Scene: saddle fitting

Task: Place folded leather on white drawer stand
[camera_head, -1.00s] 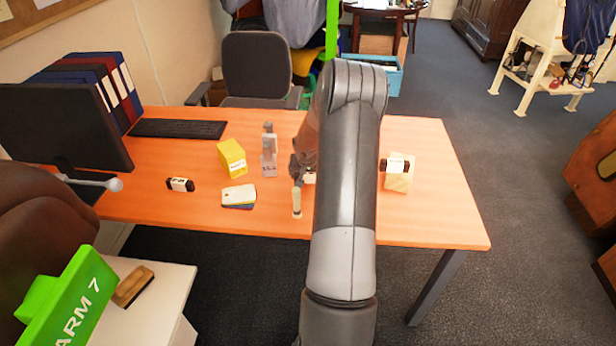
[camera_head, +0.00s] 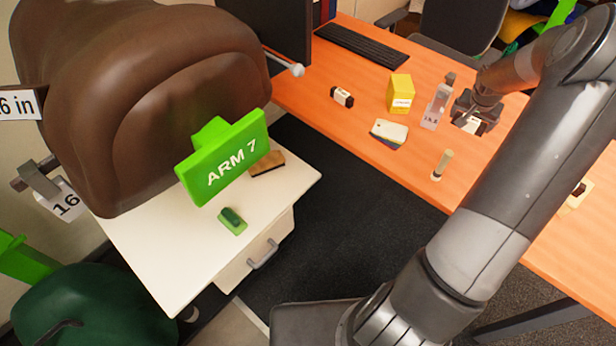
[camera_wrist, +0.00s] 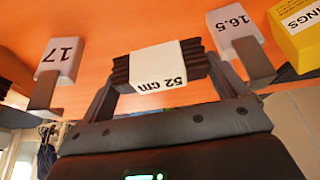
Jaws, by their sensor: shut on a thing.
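My gripper (camera_head: 472,108) is over the orange desk on the right of the head view. It is shut on a folded dark leather (camera_wrist: 192,57) with a white band reading 52 cm. The leather also shows in the head view as a small pale label under the gripper (camera_head: 474,125). In the wrist view it lies across between the two fingers of my gripper (camera_wrist: 162,72). I cannot tell whether it touches the desk. The white drawer stand (camera_head: 150,262) is at lower left in the head view, well apart from my gripper.
A brown saddle (camera_head: 150,90) and green ARM 7 sign (camera_head: 225,160) overhang the stand. A brown brush (camera_head: 267,163) and green item (camera_head: 232,221) lie on its top. The desk holds a yellow box (camera_head: 400,93), a 16.5 gauge (camera_head: 433,115) and another banded dark roll (camera_head: 343,97).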

